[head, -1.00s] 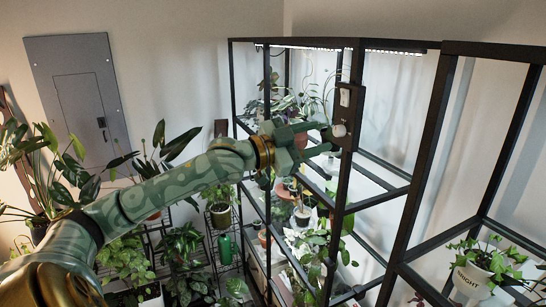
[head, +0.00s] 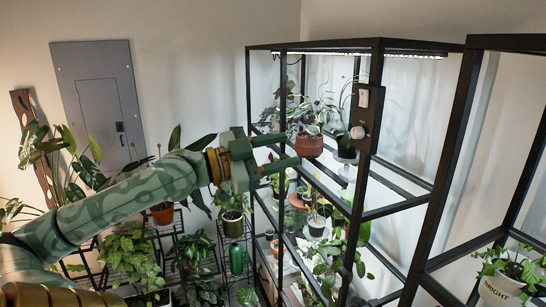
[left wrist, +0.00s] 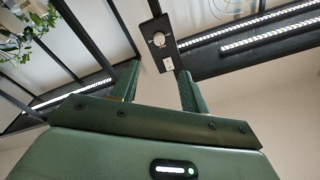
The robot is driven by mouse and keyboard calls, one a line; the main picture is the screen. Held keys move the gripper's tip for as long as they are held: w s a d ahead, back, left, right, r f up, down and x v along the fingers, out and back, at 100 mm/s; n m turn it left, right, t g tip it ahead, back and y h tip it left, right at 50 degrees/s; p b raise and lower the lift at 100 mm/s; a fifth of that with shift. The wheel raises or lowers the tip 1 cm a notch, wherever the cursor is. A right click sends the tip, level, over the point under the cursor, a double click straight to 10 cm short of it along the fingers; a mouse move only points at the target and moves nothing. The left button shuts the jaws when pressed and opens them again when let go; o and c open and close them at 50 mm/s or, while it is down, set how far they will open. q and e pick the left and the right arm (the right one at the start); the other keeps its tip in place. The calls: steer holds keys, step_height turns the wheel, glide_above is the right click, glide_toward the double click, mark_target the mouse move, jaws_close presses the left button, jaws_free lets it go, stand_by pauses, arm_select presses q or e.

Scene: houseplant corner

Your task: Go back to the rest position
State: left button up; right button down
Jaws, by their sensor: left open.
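My left gripper (head: 290,150) is open, with two green fingers apart and nothing between them. In the head view it hangs in front of the black plant shelf, left of the control panel (head: 367,120) on the shelf's front post. The panel carries a round pale knob (head: 357,132) and a white switch (head: 364,98). A clear gap shows between the fingertips and the knob. The left wrist view shows the open fingers (left wrist: 157,76) from behind, with the knob (left wrist: 157,40) beyond them. My right gripper is in neither view.
The black shelf frame (head: 376,190) holds several potted plants, one in a terracotta pot (head: 309,145) behind the fingers. Potted plants on wire stands crowd below my left arm. A pot marked "RIGHT" (head: 497,293) stands at lower right. A grey wall panel (head: 98,100) is behind.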

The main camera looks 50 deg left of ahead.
arm_select(q)
steer(key=shift+s+a+f, duration=0.1)
steer(key=shift+s+a, duration=0.1)
steer(key=shift+s, duration=0.45)
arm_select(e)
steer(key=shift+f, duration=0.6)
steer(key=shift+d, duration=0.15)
